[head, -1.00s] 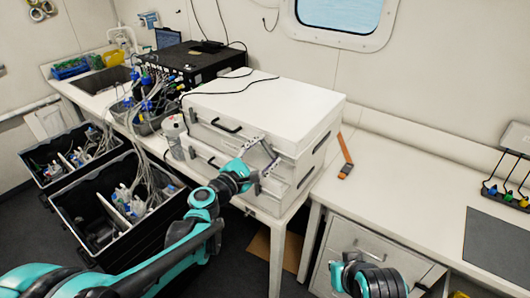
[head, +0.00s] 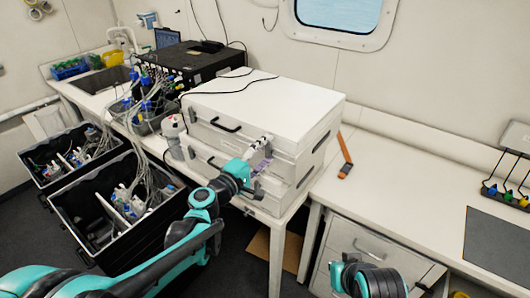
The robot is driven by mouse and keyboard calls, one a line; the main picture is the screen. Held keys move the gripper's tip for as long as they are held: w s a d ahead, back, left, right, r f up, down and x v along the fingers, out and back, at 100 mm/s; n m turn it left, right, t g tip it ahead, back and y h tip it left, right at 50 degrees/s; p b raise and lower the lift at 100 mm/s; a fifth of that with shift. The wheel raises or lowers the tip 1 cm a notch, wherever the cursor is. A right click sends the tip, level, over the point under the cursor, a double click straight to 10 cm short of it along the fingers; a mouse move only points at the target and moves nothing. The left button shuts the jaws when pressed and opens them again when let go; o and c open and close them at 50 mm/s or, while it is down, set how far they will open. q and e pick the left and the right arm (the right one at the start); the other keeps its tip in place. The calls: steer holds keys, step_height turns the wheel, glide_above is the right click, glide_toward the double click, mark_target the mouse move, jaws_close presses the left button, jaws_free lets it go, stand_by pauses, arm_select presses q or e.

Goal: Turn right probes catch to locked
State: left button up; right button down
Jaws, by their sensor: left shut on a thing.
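Two white cases are stacked on the bench, an upper case (head: 262,105) and a lower case (head: 200,152), each with a dark handle on the front. My left gripper (head: 265,142) is at the right part of the stack's front face, near the seam between the cases. Its fingers are closed together on something small there. The catch is hidden behind the fingers, so its position cannot be read. My right arm shows at the bottom right, but its gripper cannot be made out.
Black bins (head: 62,205) with cabled probes stand on the floor at left. A white bottle (head: 172,130) stands beside the cases. An orange-and-dark tool (head: 345,152) lies on the right bench (head: 405,175), which is largely clear around it.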

arm_select(q)
steer(key=shift+m, duration=0.3)
steer(key=o, duration=1.2)
steer(key=shift+c, duration=0.2)
steer(key=v, duration=1.2)
